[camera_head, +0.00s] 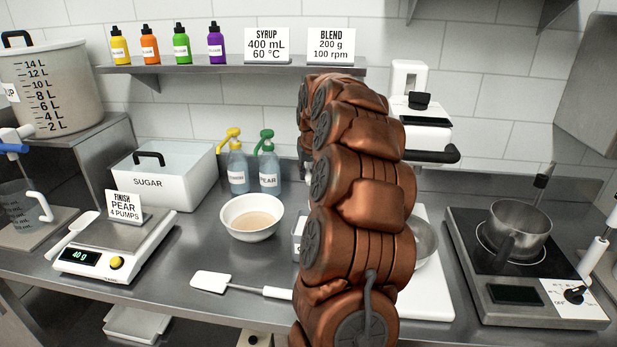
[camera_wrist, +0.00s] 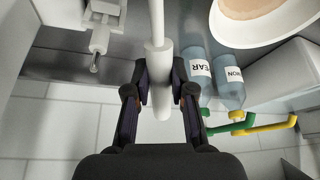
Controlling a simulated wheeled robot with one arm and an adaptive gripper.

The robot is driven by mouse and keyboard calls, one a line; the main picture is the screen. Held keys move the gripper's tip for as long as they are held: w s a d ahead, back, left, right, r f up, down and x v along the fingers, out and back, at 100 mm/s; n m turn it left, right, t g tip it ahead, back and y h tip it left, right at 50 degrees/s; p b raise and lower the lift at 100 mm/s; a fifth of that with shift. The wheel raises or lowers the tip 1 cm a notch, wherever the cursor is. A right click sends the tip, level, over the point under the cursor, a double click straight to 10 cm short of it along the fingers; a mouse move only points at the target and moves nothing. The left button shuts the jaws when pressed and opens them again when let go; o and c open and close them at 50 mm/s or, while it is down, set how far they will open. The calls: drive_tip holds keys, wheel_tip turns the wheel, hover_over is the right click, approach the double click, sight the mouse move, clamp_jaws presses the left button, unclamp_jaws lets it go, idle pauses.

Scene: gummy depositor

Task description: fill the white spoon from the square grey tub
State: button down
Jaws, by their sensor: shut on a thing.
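My gripper (camera_wrist: 160,85) is shut on the white handle of a slim utensil, which I take to be the white spoon (camera_wrist: 158,55). Its thin shaft runs out of the top of the wrist view, so its bowl end is hidden. In the head view my arm hides the gripper and the spoon. A pale grey, box-like container (camera_head: 297,238) with a partly covered label shows just left of my arm. It may be the square grey tub; most of it and its contents are hidden.
A white bowl (camera_head: 250,230) with beige contents, two pump bottles (camera_head: 268,172) and a sugar bin (camera_head: 160,182) stand left of my arm. A white spatula (camera_head: 211,282) lies in front. A scale (camera_head: 88,262) reads 40 g. A pot (camera_head: 515,235) stands on the right-hand hotplate.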

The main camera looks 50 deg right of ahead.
drive_tip(key=shift+s+a+f+t+h+b, duration=0.15)
drive_tip(key=shift+s+f+t+h+b, duration=0.15)
drive_tip(key=shift+t+h+b, duration=0.8)
wheel_tip(320, 180, down, 9)
drive_tip(key=y+b, duration=0.1)
drive_tip(key=b, duration=0.5)
drive_tip(key=shift+a+g, duration=0.1)
drive_tip(key=shift+g, duration=0.2)
idle(0.4)
drive_tip(key=shift+r, duration=0.2)
drive_tip(key=shift+r+t+h+b, duration=0.5)
drive_tip(key=shift+r+b, duration=0.45)
drive_tip(key=shift+r, duration=0.95)
drive_tip(key=shift+r+t+h+b, duration=0.3)
drive_tip(key=shift+r+t+b, duration=0.5)
drive_tip(key=shift+r, duration=1.45)
drive_tip(key=p, duration=0.1)
drive_tip(key=g+y+p, duration=0.1)
drive_tip(key=g+p, duration=0.1)
drive_tip(key=p, duration=0.1)
drive_tip(key=shift+w+d+r, duration=0.25)
drive_tip(key=shift+r, duration=0.05)
drive_tip(key=shift+y+p, duration=0.3)
drive_tip(key=shift+p, duration=0.05)
